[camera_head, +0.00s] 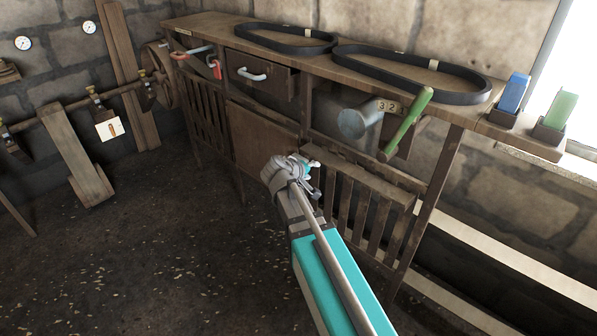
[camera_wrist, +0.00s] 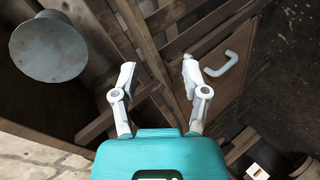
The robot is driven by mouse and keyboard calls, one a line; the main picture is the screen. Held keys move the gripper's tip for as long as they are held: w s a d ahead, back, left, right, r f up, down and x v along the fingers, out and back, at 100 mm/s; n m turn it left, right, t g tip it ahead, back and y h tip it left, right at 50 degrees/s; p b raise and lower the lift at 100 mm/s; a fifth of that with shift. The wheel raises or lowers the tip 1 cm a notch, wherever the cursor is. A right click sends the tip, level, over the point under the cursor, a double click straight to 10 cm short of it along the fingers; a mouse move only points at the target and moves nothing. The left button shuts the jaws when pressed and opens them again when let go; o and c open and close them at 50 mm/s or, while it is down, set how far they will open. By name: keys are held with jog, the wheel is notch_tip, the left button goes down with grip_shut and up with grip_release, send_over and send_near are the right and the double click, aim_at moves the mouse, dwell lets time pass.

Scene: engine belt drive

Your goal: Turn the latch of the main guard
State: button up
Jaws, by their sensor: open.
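My gripper (camera_head: 305,165) is in front of the workbench, near the top of a slatted wooden panel (camera_head: 357,193) under its right half. In the wrist view my gripper (camera_wrist: 158,75) is open, with its two pale fingers apart and empty. Dark wooden slats and bars lie beyond the fingers there. The slatted panel looks like a guard, but I cannot tell if it is the main one. I cannot make out the latch clearly; my gripper and arm cover part of the panel's left side.
A green lever (camera_head: 407,123) and a grey round part (camera_head: 353,124) stick out above the slatted panel. The round part (camera_wrist: 48,46) is close left in the wrist view. A drawer with a pale handle (camera_head: 252,74) is left. Belts (camera_head: 410,72) lie on the bench top.

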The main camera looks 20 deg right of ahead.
jog(key=w+a+f+n+t+b, duration=0.3)
jog(key=w+f+b, duration=0.2)
jog(key=b, duration=0.5)
jog(key=w+a+f+n+t+h+b, duration=0.1)
jog(key=w+f+n+t+b, duration=0.3)
jog(key=b, duration=0.7)
notch_tip(320, 180, down, 4)
jog(key=shift+w+a+t+b, duration=0.3)
jog(key=shift+w+a, duration=0.6)
jog(key=shift+w, duration=0.35)
jog(key=x, duration=1.3)
jog(key=shift+w+d, duration=0.25)
jog(key=shift+d, duration=0.1)
jog(key=shift+r, duration=0.1)
grip_shut()
